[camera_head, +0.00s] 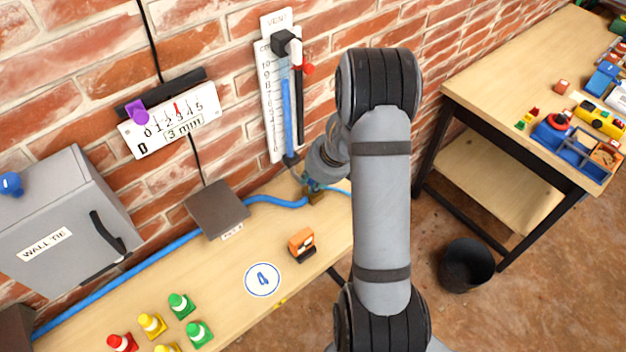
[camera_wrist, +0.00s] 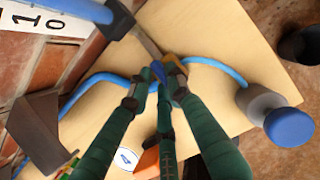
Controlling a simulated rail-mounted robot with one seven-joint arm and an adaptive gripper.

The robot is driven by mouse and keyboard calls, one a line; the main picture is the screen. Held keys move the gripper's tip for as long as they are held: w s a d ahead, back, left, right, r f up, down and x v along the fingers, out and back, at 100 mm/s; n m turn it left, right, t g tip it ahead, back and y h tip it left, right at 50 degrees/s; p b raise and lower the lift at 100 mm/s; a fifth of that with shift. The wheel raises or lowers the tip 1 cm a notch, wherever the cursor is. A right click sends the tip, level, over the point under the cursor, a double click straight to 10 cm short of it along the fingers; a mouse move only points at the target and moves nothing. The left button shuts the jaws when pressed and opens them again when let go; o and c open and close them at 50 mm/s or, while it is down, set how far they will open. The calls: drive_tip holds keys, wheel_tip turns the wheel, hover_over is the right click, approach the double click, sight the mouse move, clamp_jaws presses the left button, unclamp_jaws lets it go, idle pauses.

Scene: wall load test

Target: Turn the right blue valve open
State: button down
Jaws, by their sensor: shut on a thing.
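A blue valve handle (camera_wrist: 158,71) shows between my fingertips in the wrist view. It sits by a brass-coloured fitting (camera_wrist: 177,66) on the blue hose (camera_wrist: 205,68). My gripper (camera_wrist: 157,86) has dark green fingers closed on the handle. In the head view my gripper (camera_head: 311,186) is low at the wall, at the back of the workbench, partly behind my arm. The brass fitting (camera_head: 315,198) shows just below it. The fingers cover part of the handle, so its exact angle is hard to tell.
A vertical gauge (camera_head: 276,100) with a blue column rises just above my gripper. A grey cylinder with a blue cap (camera_wrist: 290,127) stands at right in the wrist view. An orange block (camera_head: 302,244), a dark box (camera_head: 216,209) and small cones (camera_head: 181,305) are on the bench.

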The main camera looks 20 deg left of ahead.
idle(0.4)
drive_tip(key=n, duration=0.2)
drive_tip(key=n+g, duration=0.1)
drive_tip(key=n, duration=0.1)
drive_tip(key=shift+w+d+n+g+y+p, duration=0.1)
drive_tip(key=shift+d+n+g+y+p, duration=0.1)
drive_tip(key=shift+n+g+y+p, duration=0.15)
drive_tip(key=n+g, duration=0.1)
drive_tip(key=n, duration=0.1)
drive_tip(key=n+p, duration=0.1)
drive_tip(key=n, duration=0.1)
drive_tip(key=shift+w+d+n+g, duration=0.1)
drive_tip(key=shift+w+n+g, duration=0.05)
drive_tip(key=shift+n+g, duration=0.15)
drive_tip(key=n+g, duration=0.1)
drive_tip(key=n, duration=0.3)
drive_tip(key=shift+w+g, duration=0.15)
drive_tip(key=shift+g, duration=0.2)
drive_tip(key=shift+n+g+h, duration=0.35)
drive_tip(key=shift+n+h, duration=0.05)
drive_tip(key=shift+n, duration=0.75)
drive_tip(key=shift+n+g+h, duration=0.35)
drive_tip(key=shift+n, duration=0.75)
drive_tip(key=shift+w, duration=0.1)
drive_tip(key=c, duration=1.6)
unclamp_jaws()
drive_tip(key=shift+r, duration=0.1)
